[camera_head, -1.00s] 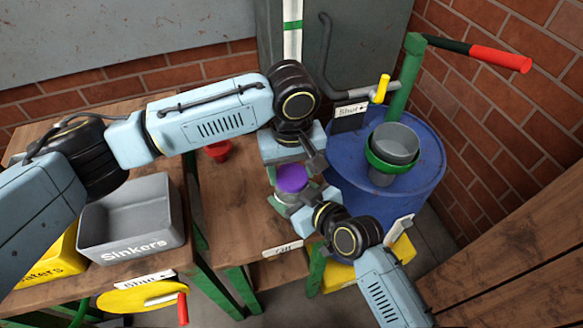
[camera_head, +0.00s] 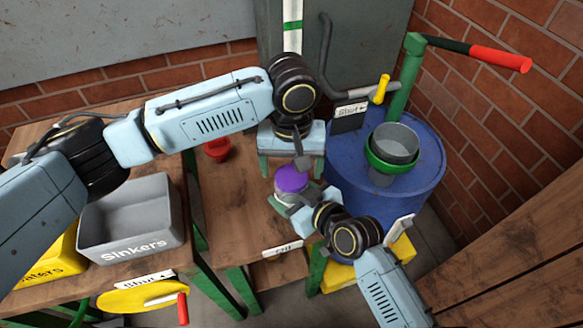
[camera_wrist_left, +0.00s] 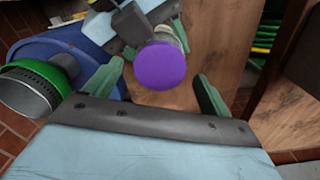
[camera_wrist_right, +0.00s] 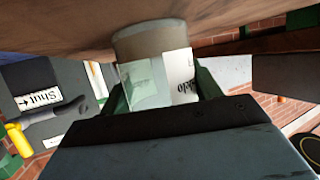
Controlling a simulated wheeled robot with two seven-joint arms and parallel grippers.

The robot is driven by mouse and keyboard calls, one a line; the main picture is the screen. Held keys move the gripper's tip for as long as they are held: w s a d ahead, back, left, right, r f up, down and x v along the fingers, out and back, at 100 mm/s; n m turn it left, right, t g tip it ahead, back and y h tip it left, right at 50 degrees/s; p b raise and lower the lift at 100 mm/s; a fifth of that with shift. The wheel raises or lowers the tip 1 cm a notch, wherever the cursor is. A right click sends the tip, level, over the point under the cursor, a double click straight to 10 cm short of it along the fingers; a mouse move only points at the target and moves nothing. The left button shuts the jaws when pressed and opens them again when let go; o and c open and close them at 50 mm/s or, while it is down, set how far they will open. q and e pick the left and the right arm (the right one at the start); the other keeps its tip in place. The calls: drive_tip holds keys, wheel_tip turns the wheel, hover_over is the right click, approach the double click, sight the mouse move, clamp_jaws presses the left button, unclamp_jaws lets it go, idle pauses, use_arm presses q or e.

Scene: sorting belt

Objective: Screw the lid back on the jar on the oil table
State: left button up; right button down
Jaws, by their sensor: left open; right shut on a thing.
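The purple lid (camera_head: 292,178) sits on top of the glass jar (camera_head: 289,198) on the oil table (camera_head: 235,215). It also shows in the left wrist view (camera_wrist_left: 160,65); I cannot tell how tightly it is seated. My left gripper (camera_head: 291,168) is open and empty, a little behind and above the lid, its green fingers spread. My right gripper (camera_head: 291,205) is shut on the jar's side. In the right wrist view, the jar (camera_wrist_right: 150,75) with a white label is between the fingers, its end against the wood.
A red funnel-like object (camera_head: 217,150) stands left of the lid. A blue drum (camera_head: 345,165) with a grey cup in a green ring (camera_head: 394,150) is to the right. Bare tabletop lies left of the jar.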

use_arm(q)
wheel_tip(320, 180, up, 11)
idle(0.3)
drive_tip(key=shift+f, duration=0.1)
use_arm(e)
drive_tip(key=shift+c, duration=1.2)
unclamp_jaws()
use_arm(q)
wheel_tip(320, 180, up, 2)
drive_tip(key=shift+r+p, duration=0.2)
drive_tip(key=shift+p, duration=1.05)
use_arm(e)
drive_tip(key=v, duration=1.3)
drive_tip(key=shift+s, duration=0.15)
drive_tip(key=shift+d, duration=0.15)
